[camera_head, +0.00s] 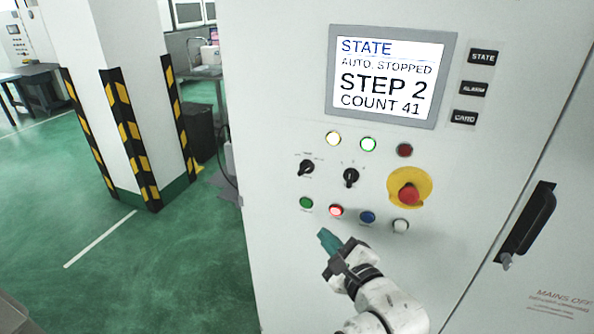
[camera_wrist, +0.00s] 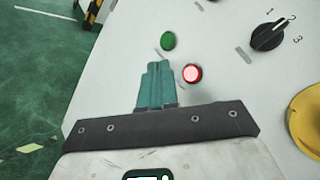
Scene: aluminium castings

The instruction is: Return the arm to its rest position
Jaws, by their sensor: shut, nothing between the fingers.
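My gripper (camera_head: 326,238) shows in the head view in front of the lower part of a control cabinet. Its teal fingers are shut together with nothing between them. In the wrist view the shut fingers (camera_wrist: 156,72) point toward the panel, just below and left of a lit red button (camera_wrist: 192,73). The green button (camera_wrist: 168,41) is beyond the fingertips. In the head view the fingertips are below the green button (camera_head: 306,203) and the lit red button (camera_head: 336,211). My white arm reaches in from the bottom right. Contact with the panel cannot be told.
The cabinet carries a screen (camera_head: 385,76) reading "AUTO. STOPPED, STEP 2, COUNT 41", a red emergency knob (camera_head: 408,193) on yellow, and a black door handle (camera_head: 529,222). A striped pillar (camera_head: 120,80) stands left.

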